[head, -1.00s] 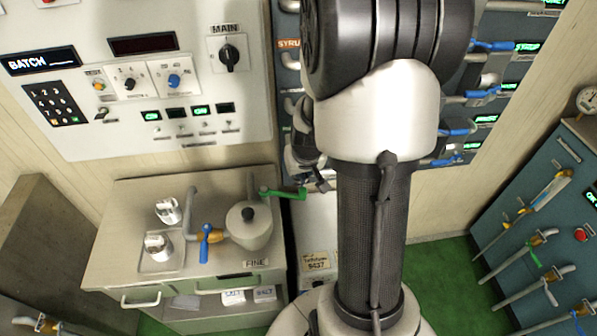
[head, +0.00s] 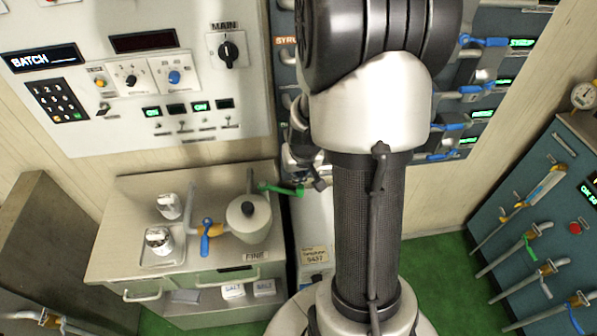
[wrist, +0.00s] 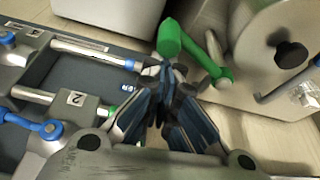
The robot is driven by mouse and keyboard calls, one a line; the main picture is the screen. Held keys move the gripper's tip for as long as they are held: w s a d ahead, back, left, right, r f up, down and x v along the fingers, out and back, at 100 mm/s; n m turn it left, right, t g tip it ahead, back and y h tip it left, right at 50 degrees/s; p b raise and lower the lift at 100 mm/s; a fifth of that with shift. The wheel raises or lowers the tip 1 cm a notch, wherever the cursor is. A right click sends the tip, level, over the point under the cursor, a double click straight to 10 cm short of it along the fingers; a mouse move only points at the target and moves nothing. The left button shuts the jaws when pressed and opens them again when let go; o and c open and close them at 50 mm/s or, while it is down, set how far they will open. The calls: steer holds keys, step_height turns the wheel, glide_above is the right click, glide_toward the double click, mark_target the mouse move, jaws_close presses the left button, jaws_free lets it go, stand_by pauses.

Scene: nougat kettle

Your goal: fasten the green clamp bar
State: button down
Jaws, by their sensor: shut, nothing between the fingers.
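The green clamp bar (head: 280,189) sticks out to the right from behind the lidded pot on the counter in the head view. In the wrist view the green bar (wrist: 208,58) ends in a thick rounded green grip (wrist: 169,38), beside the grey round body with a dark knob. My gripper (wrist: 164,82) is shut and empty, its fingertips just below the green grip in the picture. I cannot tell whether they touch it. In the head view my arm hides most of the gripper; a dark part of it shows just right of the bar's end.
The lidded pot (head: 248,222) stands on the counter (head: 130,205), beside a blue-handled valve (head: 206,238) and metal canisters. Behind my arm is a rack of blue-handled valves (head: 485,41). A blue cabinet (head: 560,230) with several levers stands right. Green floor is open between.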

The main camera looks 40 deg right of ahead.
mark_target(296, 194)
steer(key=m+p, duration=0.1)
steer(key=p, duration=0.2)
steer(key=s+a+m+p, duration=0.1)
steer(key=p, duration=0.3)
steer(key=m+p, duration=0.1)
steer(key=p, duration=0.3)
steer(key=shift+s+a+r+g+h, duration=0.15)
steer(key=shift+a+r+g+h, duration=0.15)
steer(key=shift+h, duration=0.1)
steer(key=shift+s+a+f+m+p, duration=0.2)
steer(key=shift+s+a+m+p, duration=0.2)
steer(key=shift+m+p, duration=0.5)
steer(key=s+a+m+g+h+p, duration=0.1)
steer(key=a+m+g+p, duration=0.1)
steer(key=a+m+p, duration=0.5)
steer(key=shift+a+m+g+p, duration=0.3)
steer(key=shift+g+p, duration=0.1)
steer(key=shift+p, duration=1.75)
steer(key=shift+f, duration=0.1)
